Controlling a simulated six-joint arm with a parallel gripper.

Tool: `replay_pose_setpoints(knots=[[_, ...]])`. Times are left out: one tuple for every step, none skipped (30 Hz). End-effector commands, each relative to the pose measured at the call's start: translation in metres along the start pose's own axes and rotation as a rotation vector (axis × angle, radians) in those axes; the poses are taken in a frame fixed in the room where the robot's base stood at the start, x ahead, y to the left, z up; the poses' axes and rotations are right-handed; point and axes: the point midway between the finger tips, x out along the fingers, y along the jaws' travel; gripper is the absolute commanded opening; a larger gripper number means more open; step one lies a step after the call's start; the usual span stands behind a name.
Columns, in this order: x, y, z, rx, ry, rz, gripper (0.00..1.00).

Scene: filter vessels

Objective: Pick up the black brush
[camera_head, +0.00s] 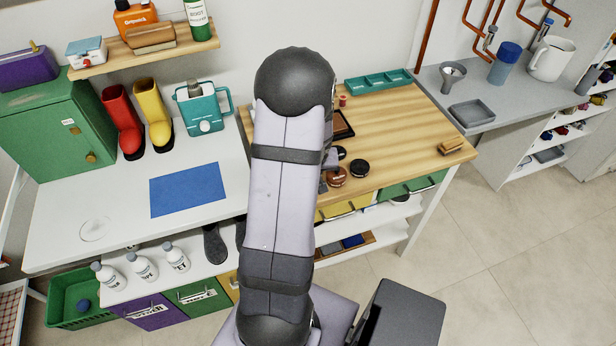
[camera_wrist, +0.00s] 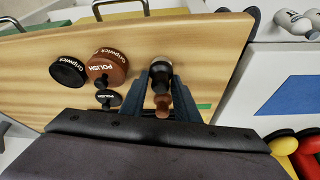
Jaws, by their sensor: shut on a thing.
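My gripper (camera_wrist: 160,72) shows in the wrist view, its two dark fingers closed around a small upright thing with a black top and a brown lower part. This looks like the black brush (camera_wrist: 162,76), seen nearly end-on. It is over the wooden tabletop; I cannot tell whether it still touches the wood. In the head view my arm hides the brush and most of the gripper.
A teal tray (camera_head: 378,82) lies at the back of the wooden table (camera_head: 405,125). A wooden brush (camera_head: 452,144) lies at its right end.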

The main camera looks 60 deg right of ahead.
Motion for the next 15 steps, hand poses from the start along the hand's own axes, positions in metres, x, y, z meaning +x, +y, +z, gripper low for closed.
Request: replay_pose_setpoints(knots=[[-0.002, 0.0, -0.001, -0.001, 0.001, 0.0, 0.07], [-0.004, 0.0, -0.002, -0.001, 0.001, 0.0, 0.07], [-0.007, 0.0, -0.003, -0.001, 0.001, 0.0, 0.07], [-0.009, 0.0, -0.004, 0.0, 0.001, 0.0, 0.07], [-0.012, 0.0, -0.005, -0.001, 0.001, -0.001, 0.07], [-0.017, 0.0, -0.007, -0.001, 0.001, -0.001, 0.07], [-0.021, 0.0, -0.009, -0.001, 0.001, -0.001, 0.07], [-0.025, 0.0, -0.011, -0.001, 0.001, 0.0, 0.07], [-0.031, 0.0, -0.013, -0.002, 0.002, 0.0, 0.07], [-0.036, 0.0, -0.016, -0.002, 0.003, 0.0, 0.07], [-0.04, -0.001, -0.018, -0.002, 0.003, 0.0, 0.07], [-0.046, -0.001, -0.02, -0.002, 0.003, 0.0, 0.07], [-0.051, -0.001, -0.022, -0.002, 0.002, 0.0, 0.07], [-0.055, -0.001, -0.024, -0.002, 0.003, 0.0, 0.07], [-0.06, -0.001, -0.026, -0.002, 0.004, 0.0, 0.07]])
